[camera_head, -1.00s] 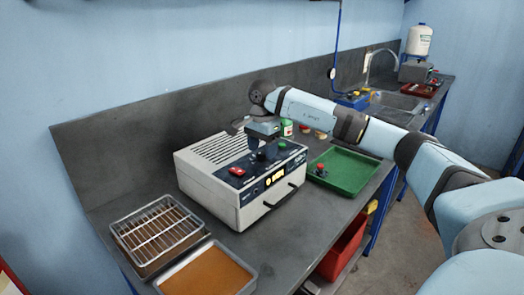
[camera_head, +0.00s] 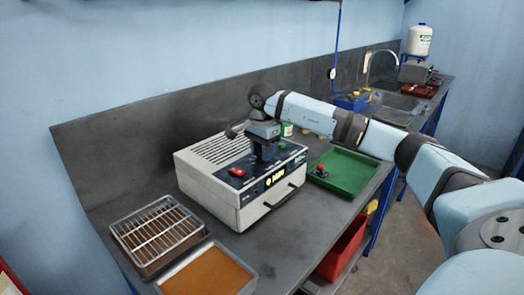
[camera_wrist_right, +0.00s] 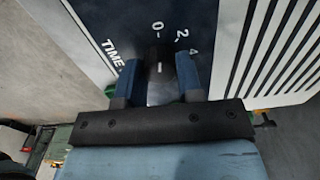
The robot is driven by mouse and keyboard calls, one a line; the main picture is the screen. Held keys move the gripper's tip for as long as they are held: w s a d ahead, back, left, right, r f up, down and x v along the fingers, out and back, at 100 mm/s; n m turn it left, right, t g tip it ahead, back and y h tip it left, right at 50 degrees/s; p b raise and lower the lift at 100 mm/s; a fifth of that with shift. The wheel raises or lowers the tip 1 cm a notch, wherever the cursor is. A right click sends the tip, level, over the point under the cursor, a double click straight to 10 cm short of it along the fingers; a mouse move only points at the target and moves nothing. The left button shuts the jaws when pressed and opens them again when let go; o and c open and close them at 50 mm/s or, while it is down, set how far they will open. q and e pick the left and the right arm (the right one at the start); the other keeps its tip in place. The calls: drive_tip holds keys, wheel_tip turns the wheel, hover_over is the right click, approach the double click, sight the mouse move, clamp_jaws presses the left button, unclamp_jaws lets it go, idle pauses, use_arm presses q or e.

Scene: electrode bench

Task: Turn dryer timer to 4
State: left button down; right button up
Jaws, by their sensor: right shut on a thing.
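The dryer (camera_head: 222,208) is a pale grey box on the bench, with vents and a dark top panel. My right gripper (camera_head: 262,150) points down at that panel, near its middle. In the right wrist view, my right gripper (camera_wrist_right: 160,82) is shut on the dark timer knob (camera_wrist_right: 158,58), one blue finger on each side. A short white mark shows on the knob, roughly below the 0. The printed 0, 2 and 4 show beside it, with "TIME" at the left. The fingers partly cover the knob. My left gripper is not in view.
A red switch (camera_head: 237,172) and a small yellow display (camera_head: 272,180) are on the dryer. A green tray (camera_head: 345,172) stands to the right, a wire rack (camera_head: 160,232) and an orange-brown tray (camera_head: 208,275) to the left. A backsplash runs behind.

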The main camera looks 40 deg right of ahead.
drive_tip(key=m+p, duration=0.1)
drive_tip(key=m, duration=0.1)
drive_tip(key=shift+m, duration=0.3)
drive_tip(key=m+p, duration=0.1)
drive_tip(key=m, duration=0.2)
drive_tip(key=shift+r+m, duration=0.1)
drive_tip(key=shift+m, duration=0.2)
drive_tip(key=m+p, duration=0.1)
drive_tip(key=m, duration=0.3)
drive_tip(key=shift+m, duration=0.3)
drive_tip(key=m+p, duration=0.1)
drive_tip(key=m, duration=0.3)
drive_tip(key=shift+m, duration=0.3)
drive_tip(key=o, duration=0.9)
wheel_tip(320, 180, up, 14)
drive_tip(key=shift+f+b, duration=0.15)
drive_tip(key=shift+b, duration=0.15)
